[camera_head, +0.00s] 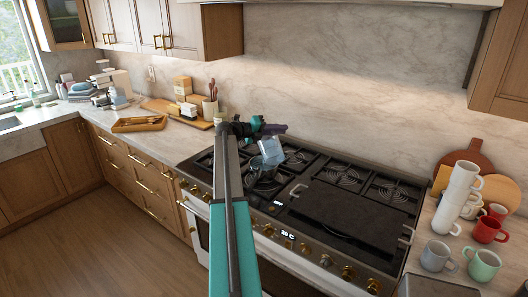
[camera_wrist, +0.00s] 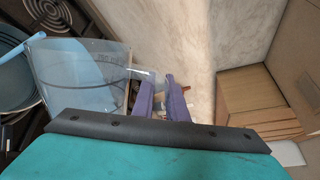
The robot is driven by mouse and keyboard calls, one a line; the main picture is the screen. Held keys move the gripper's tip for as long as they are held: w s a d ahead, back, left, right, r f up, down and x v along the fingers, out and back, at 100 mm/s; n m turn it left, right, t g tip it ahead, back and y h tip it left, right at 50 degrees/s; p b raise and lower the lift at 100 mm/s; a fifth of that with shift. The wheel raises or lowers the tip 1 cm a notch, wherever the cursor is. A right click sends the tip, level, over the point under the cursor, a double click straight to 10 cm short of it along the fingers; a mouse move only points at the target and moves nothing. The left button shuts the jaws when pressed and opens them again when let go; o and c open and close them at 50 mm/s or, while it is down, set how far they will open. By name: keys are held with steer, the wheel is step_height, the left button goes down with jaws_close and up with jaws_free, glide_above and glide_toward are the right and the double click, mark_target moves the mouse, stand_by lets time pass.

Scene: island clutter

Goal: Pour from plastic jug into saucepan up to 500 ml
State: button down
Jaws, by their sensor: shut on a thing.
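The plastic jug (camera_head: 271,151) is clear and pale blue, held tilted over the stove's left part. In the wrist view the jug (camera_wrist: 82,78) fills the left middle. My gripper (camera_head: 274,129) has purple fingers; in the wrist view the gripper (camera_wrist: 162,88) is shut at the jug's handle side. The saucepan (camera_head: 262,174) sits on a left burner, below the jug and partly hidden by it. Its rounded edge shows at the wrist view's far left (camera_wrist: 14,92). A light blue band lies across there; I cannot tell whether it is liquid. The saucepan's fill level is not readable.
A black griddle plate (camera_head: 345,211) covers the stove's middle. Several mugs, including a red mug (camera_head: 488,229), stand on the right counter. A wooden tray (camera_head: 139,124) and a utensil crock (camera_head: 210,108) are on the left counter. The marble wall is close behind the stove.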

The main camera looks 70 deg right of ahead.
steer(key=shift+d+r, duration=0.1)
stand_by(0.3)
steer(key=shift+w+d+n, duration=0.1)
steer(key=shift+w+n, duration=0.05)
steer(key=shift+n, duration=0.15)
steer(key=shift+w+d, duration=0.1)
stand_by(0.4)
steer(key=shift+d+f, duration=0.1)
steer(key=shift+f, duration=0.1)
steer(key=shift+w+d+n, duration=0.1)
steer(key=shift+w+n, duration=0.05)
steer(key=shift+n, duration=0.15)
steer(key=shift+w+d+f, duration=0.15)
steer(key=shift+w+d+f+n+y, duration=0.1)
steer(key=shift+d+n+y, duration=0.05)
steer(key=shift+n+y, duration=0.15)
stand_by(0.6)
stand_by(3.7)
